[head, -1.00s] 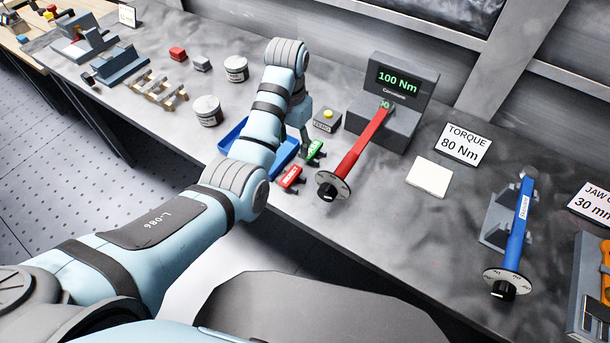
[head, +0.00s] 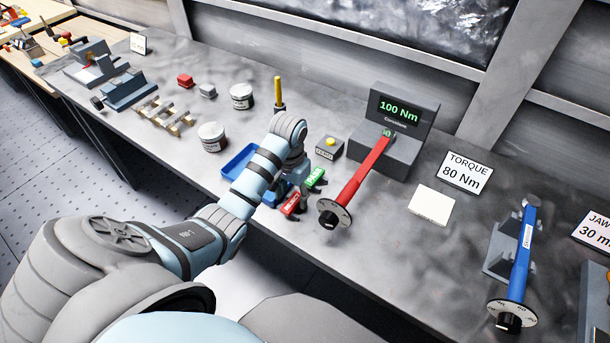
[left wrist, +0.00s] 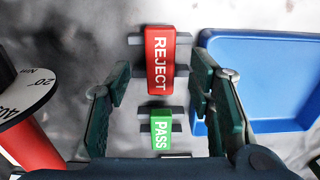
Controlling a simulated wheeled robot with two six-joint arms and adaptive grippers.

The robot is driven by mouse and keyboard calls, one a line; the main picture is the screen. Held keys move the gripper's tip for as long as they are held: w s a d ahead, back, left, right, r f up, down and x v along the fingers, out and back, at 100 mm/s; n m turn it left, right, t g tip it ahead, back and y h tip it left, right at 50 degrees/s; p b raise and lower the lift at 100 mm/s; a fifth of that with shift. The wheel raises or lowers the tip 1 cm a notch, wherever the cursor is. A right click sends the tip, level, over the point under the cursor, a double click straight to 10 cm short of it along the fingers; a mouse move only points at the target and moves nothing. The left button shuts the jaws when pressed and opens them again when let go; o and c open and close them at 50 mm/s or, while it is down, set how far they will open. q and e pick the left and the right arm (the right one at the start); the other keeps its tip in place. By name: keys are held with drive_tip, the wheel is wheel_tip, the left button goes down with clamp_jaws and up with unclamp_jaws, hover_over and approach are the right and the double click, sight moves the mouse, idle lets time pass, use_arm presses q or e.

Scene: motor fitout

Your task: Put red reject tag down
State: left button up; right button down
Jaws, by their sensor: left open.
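The red REJECT tag (head: 291,205) lies at the front of the grey bench, with the green PASS tag (head: 315,177) just behind it. In the left wrist view the red tag (left wrist: 159,58) sits between the fingertips of my left gripper (left wrist: 161,75), with a gap on each side. The green tag (left wrist: 160,130) shows nearer the palm. My left gripper (head: 297,183) is open and empty, low beside the tags in the head view. Its fingers are partly hidden there. My right gripper is not in view.
A blue tray (head: 237,161) lies left of the tags, partly behind my arm. The red torque wrench (head: 361,173) rests on the tester (head: 393,135) to the right. A yellow-button box (head: 329,148) and a yellow-handled tool (head: 278,92) stand behind.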

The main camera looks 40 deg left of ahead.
use_arm(q)
drive_tip(key=shift+s+a+f, duration=0.1)
drive_tip(key=shift+s+f, duration=0.05)
drive_tip(key=shift+f, duration=0.85)
drive_tip(key=c, duration=1.1)
drive_tip(key=shift+w+r, duration=0.1)
drive_tip(key=shift+w, duration=0.1)
